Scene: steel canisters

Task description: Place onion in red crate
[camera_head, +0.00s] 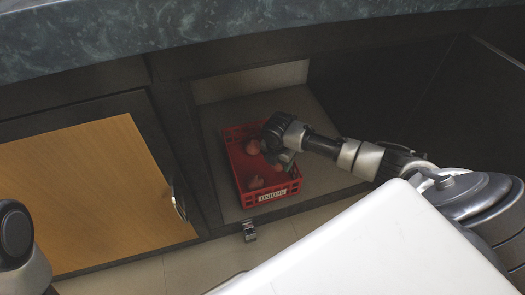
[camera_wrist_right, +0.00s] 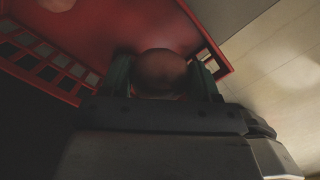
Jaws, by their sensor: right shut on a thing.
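The red crate (camera_head: 272,193) stands on the floor of an open cabinet, with a white label on its front wall. Onions lie in it, one near the front (camera_head: 256,183) and one near the back left (camera_head: 252,147). My right gripper (camera_head: 281,160) reaches over the crate from the right and hides part of its inside. In the right wrist view my right gripper (camera_wrist_right: 162,80) is shut on a round brownish onion (camera_wrist_right: 161,72), with the red crate (camera_wrist_right: 110,25) around and behind it. I cannot tell whether the held onion touches the crate floor. My left gripper is not in view.
A wooden cabinet door (camera_head: 85,195) with a metal handle is at the left. A dark green countertop (camera_head: 180,25) runs above. The cabinet floor (camera_head: 315,115) beside and behind the crate is bare. Dark panels bound the cabinet at the right.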

